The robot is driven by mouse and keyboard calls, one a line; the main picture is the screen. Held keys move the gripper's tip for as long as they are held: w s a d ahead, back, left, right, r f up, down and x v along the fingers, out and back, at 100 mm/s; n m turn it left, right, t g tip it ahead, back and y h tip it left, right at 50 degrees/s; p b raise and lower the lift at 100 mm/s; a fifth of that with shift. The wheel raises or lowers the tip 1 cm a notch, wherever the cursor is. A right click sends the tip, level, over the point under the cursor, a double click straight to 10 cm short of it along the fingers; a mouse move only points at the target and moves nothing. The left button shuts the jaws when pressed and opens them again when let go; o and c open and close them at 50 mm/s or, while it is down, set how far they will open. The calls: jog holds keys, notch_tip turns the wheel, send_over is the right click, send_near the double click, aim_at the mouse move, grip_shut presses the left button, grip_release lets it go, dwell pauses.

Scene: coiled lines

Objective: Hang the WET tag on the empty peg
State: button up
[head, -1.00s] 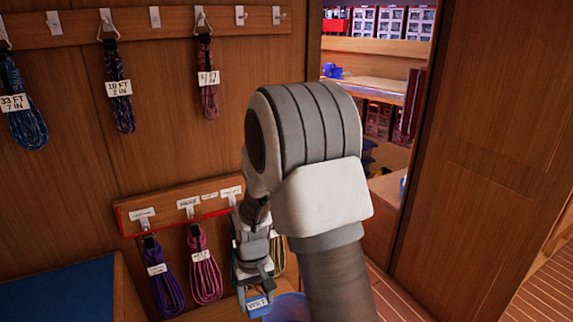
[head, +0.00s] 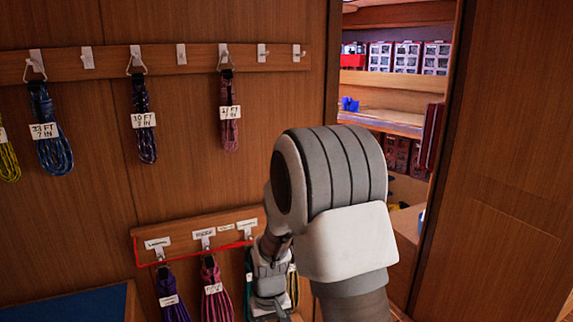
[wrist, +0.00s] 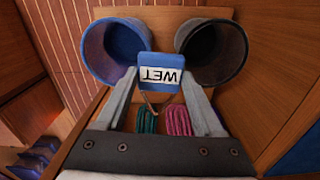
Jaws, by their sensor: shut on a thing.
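My gripper (head: 268,296) hangs low beside the right end of the lower peg rail (head: 192,236) in the head view. In the wrist view my gripper (wrist: 160,90) is shut on a blue tag (wrist: 158,62) with a white WET label, which appears upside down there. A thin tan loop trails from the tag. The tag is not visible in the head view. The upper rail (head: 110,63) has bare pegs (head: 181,55) between and right of its hung coils. On the lower rail, purple (head: 171,295) and pink (head: 212,290) coils hang; my arm hides part of its right end.
Below the tag in the wrist view are a blue bucket (wrist: 112,45) and a dark bucket (wrist: 222,55). Green (wrist: 147,120) and pink (wrist: 178,121) coils hang close to my fingers. A doorway to shelves (head: 385,100) opens at right.

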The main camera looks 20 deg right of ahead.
jog(key=shift+r, duration=0.1)
jog(key=w+d+r+m+t+h+p, duration=0.1)
jog(key=w+d+r+t+p, duration=0.35)
jog(key=w+r, duration=0.6)
jog(key=w+d+r+m+t+p, duration=0.1)
jog(key=w+d+r+t+p, duration=0.2)
jog(key=w+d+r+t, duration=0.7)
jog(key=w+d+r+t+h+p, duration=0.1)
jog(key=d+r+t+p, duration=0.15)
jog(key=r, duration=1.55)
jog(key=w+d+r+t+h+p, duration=0.1)
jog(key=w+d+r+p, duration=0.2)
jog(key=r, duration=1.5)
jog(key=w+f+p, duration=0.1)
jog(key=w+f, duration=0.1)
jog(key=w, duration=0.6)
jog(key=shift+w+a, duration=0.15)
jog(key=shift+w, duration=0.05)
jog(key=shift+f, duration=0.1)
